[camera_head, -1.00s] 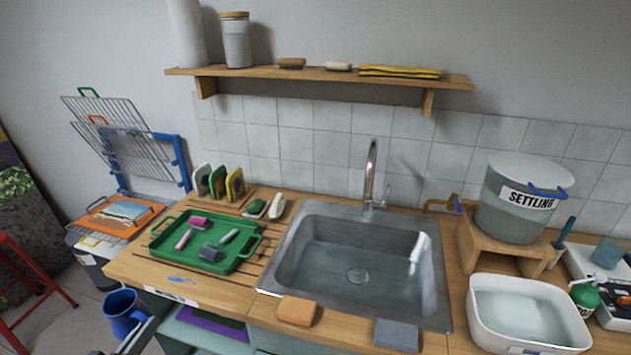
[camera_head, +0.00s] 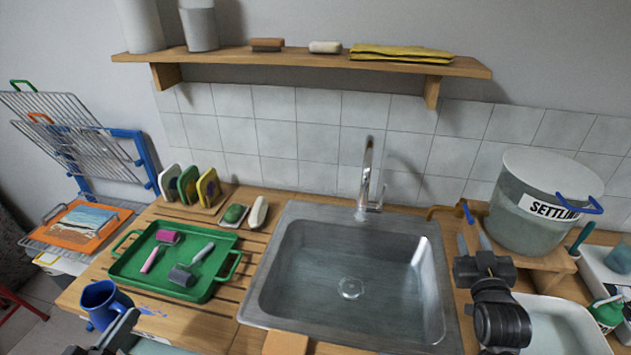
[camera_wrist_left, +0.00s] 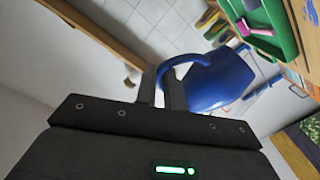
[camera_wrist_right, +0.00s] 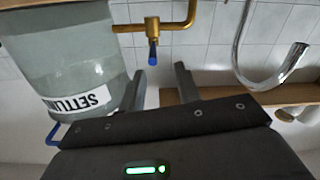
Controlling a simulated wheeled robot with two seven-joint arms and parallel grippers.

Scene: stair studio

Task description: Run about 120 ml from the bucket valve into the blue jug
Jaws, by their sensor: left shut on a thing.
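The blue jug (camera_head: 107,303) is at the front left corner of the counter in the head view. My left gripper (camera_head: 122,326) is shut on its handle; the left wrist view shows the jug (camera_wrist_left: 222,80) with its handle between the fingers (camera_wrist_left: 161,85). The settling bucket (camera_head: 525,200) stands on a wooden stand at the right. Its brass valve (camera_head: 440,211) has a blue lever (camera_head: 467,213) and points toward the sink. My right gripper (camera_head: 472,243) is open and empty in front of the lever, apart from it; the right wrist view shows the lever (camera_wrist_right: 153,52) beyond the fingertips. No stream shows.
The steel sink (camera_head: 255,295) lies between the grippers. A white tub (camera_head: 590,335) is at the right front, partly hidden by my right arm. A shelf (camera_head: 300,60) runs above.

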